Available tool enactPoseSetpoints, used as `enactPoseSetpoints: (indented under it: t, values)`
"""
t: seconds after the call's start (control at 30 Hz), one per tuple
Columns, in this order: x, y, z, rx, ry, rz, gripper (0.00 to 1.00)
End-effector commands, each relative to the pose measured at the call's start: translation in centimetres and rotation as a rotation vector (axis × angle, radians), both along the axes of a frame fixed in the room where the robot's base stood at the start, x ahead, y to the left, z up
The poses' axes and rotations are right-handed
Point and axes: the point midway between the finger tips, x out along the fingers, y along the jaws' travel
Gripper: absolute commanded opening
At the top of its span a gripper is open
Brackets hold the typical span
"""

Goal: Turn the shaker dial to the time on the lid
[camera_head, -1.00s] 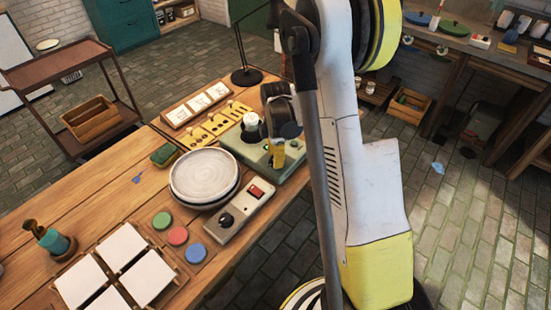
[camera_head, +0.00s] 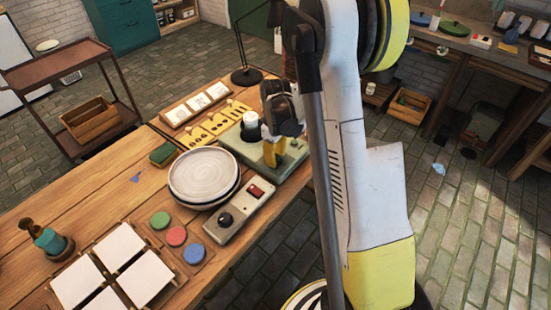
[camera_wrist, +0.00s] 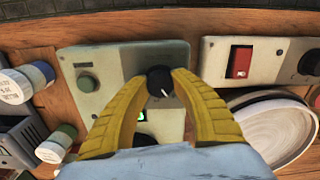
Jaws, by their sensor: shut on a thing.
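The shaker (camera_head: 295,160) is a grey-green box near the table's right edge in the head view; its face also shows in the wrist view (camera_wrist: 110,60). Its black dial (camera_wrist: 158,80) has a white pointer line towards the lower right of that view. My gripper (camera_wrist: 161,76) has its yellow fingers shut on either side of the dial. In the head view, my gripper (camera_head: 273,155) stands over the shaker.
A green round button (camera_wrist: 87,83) is on the shaker's face. A grey box with a red switch (camera_wrist: 241,60) and stacked round plates (camera_head: 203,172) are beside the shaker. A yellow slotted rack (camera_head: 208,132) and a card holder (camera_head: 195,105) stand behind.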

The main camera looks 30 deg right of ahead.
Motion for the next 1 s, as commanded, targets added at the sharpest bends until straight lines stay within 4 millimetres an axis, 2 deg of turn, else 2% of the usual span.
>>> enactPoseSetpoints:
  t: [1.0]
  values:
    - [-0.04,0.0,-0.04,0.0,0.001,-0.964,0.0]
